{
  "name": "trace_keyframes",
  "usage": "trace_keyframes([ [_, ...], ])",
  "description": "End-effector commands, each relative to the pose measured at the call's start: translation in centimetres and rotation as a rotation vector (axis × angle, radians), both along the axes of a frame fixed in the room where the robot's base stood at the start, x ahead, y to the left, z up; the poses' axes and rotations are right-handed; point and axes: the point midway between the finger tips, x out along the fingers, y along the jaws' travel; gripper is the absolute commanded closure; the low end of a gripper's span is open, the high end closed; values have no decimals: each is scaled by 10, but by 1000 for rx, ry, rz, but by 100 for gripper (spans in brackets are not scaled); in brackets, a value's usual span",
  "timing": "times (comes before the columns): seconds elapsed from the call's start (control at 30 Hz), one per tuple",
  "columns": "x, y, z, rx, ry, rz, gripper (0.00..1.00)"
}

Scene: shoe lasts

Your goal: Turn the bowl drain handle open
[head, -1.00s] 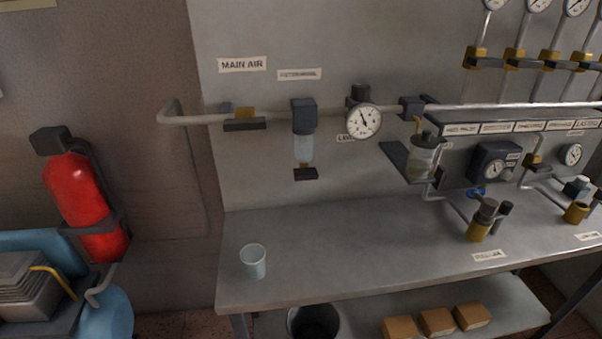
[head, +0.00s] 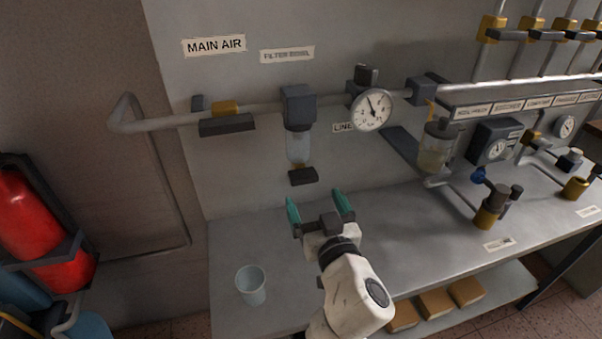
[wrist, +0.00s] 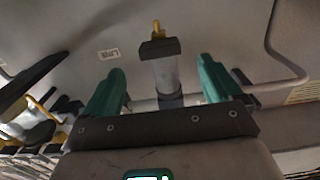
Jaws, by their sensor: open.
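The filter bowl (head: 298,147) is a clear cylinder hanging under a dark block on the main air pipe, below the "FILTER BOWL" label (head: 287,54). A dark drain handle (head: 303,176) lies crosswise at its lower end. My gripper (head: 316,200) has two green fingers, spread apart and empty, just below the handle in the head view. In the wrist view the bowl (wrist: 166,76) and the dark handle (wrist: 160,48) appear between my fingers (wrist: 160,72), with a small yellow piece (wrist: 156,29) at the end. I cannot tell whether the fingers touch the handle.
A main air valve with a dark handle (head: 227,127) is at the left on the pipe. A gauge (head: 372,110) and an oil-filled bowl (head: 434,150) are to the right. A pale cup (head: 251,286) stands on the grey bench (head: 230,240). A red extinguisher (head: 35,225) is at far left.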

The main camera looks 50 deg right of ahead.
Motion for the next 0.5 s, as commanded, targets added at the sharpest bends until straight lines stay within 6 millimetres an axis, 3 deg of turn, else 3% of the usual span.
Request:
trace_keyframes([
  [0.2, 35, -24, 4, 0, 0, -2, 8],
  [0.5, 65, -44, 1, 1, 1, -1, 8],
])
